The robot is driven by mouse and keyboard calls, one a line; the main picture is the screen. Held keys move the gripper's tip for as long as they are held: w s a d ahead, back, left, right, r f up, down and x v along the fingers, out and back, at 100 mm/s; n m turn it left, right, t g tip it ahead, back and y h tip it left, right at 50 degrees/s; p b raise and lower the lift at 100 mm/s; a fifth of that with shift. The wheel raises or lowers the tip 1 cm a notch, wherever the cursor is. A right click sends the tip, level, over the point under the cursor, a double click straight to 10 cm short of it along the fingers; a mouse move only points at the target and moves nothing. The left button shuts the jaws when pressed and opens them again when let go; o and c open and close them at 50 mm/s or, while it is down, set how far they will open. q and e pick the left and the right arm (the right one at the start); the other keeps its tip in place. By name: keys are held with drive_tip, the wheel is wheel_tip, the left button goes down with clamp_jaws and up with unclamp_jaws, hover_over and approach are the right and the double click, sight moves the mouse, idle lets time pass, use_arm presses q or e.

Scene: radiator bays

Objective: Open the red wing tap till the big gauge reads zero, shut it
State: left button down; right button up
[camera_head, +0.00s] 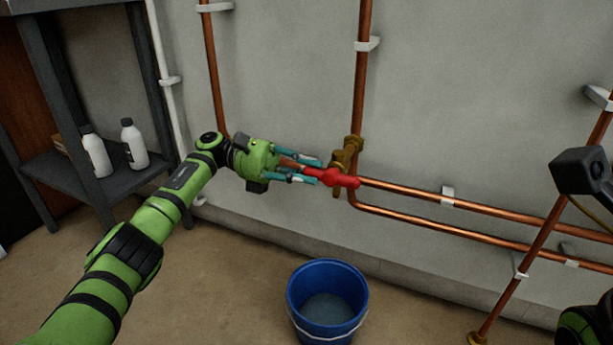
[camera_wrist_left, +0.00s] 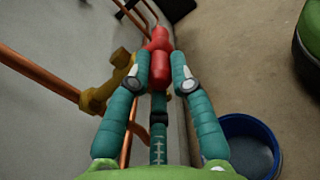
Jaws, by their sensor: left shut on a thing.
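The red wing tap (camera_head: 345,181) sits on a brass valve body (camera_head: 346,152) on the copper pipework at the wall. My left gripper (camera_head: 318,172) reaches in from the left, and its teal fingers are shut on the red tap, one on each side. In the left wrist view the red tap (camera_wrist_left: 160,66) shows between the fingertips (camera_wrist_left: 160,88), with the brass fitting (camera_wrist_left: 97,98) to its left. No gauge shows in either view, so its reading cannot be seen. My right gripper cannot be made out.
A blue bucket (camera_head: 327,325) stands on the floor below the tap; its contents are unclear. Copper pipes (camera_head: 460,198) run along the wall to the right. A dark shelf (camera_head: 125,182) with two white bottles (camera_head: 96,155) stands at left. Floor left of the bucket is clear.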

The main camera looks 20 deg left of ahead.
use_arm(q)
drive_tip(key=shift+f, duration=0.1)
drive_tip(key=c, duration=1.1)
unclamp_jaws()
drive_tip(key=shift+d, duration=0.1)
drive_tip(key=shift+w+a, duration=0.15)
drive_tip(key=shift+a, duration=3.6)
